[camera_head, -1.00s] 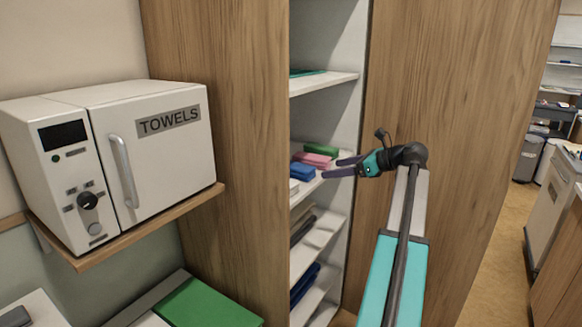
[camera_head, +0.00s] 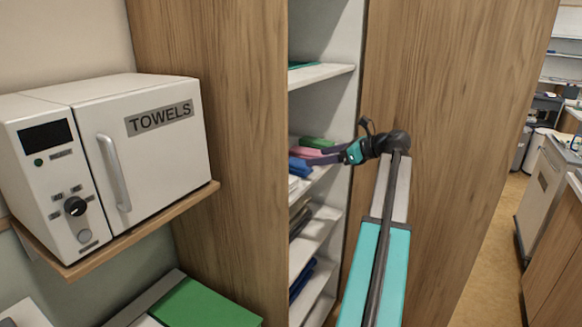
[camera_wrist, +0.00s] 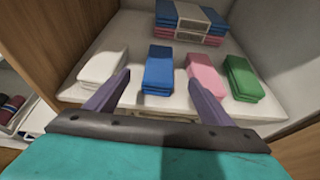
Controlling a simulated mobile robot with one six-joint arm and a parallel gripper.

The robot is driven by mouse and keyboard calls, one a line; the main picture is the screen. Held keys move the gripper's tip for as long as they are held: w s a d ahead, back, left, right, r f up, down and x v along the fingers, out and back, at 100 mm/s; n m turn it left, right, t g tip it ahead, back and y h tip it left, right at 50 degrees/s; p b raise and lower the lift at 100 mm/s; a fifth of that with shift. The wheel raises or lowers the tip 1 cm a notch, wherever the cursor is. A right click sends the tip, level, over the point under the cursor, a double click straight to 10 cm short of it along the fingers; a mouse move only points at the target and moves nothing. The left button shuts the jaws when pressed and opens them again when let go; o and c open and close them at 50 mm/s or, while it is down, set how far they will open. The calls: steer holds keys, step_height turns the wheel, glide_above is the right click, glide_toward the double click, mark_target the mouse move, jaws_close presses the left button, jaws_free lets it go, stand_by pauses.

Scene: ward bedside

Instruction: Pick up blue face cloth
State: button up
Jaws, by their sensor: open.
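The blue face cloth (camera_wrist: 158,70) is a folded blue stack on a white shelf in the wrist view, between a white stack on its left and a pink stack on its right. My gripper (camera_wrist: 158,88) is open, with its two purple fingers to either side of the blue stack's near end. I cannot tell whether the fingers touch anything. In the head view my gripper (camera_head: 322,157) reaches into the cabinet at the shelf, and the blue cloth (camera_head: 300,167) shows just beyond the fingers, partly cut off by the cabinet's side panel.
White (camera_wrist: 103,67), pink (camera_wrist: 205,73) and green (camera_wrist: 241,78) folded cloths share the shelf, close on both sides. Banded blue, white and pink packs (camera_wrist: 188,22) lie behind. Wooden cabinet panels (camera_head: 215,130) flank the opening. A towel warmer (camera_head: 150,150) stands at the left.

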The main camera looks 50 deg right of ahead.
mark_target(292, 161)
steer(key=p+x, duration=0.1)
steer(key=x, duration=0.6)
steer(key=shift+w+f, duration=0.1)
steer(key=shift+w, duration=0.15)
steer(key=shift+r+p+x, duration=0.2)
steer(key=shift+p+x, duration=0.55)
steer(key=shift+x, duration=1.95)
steer(key=shift+a, duration=0.1)
steer(key=shift+s, duration=0.1)
steer(key=c, duration=1.1)
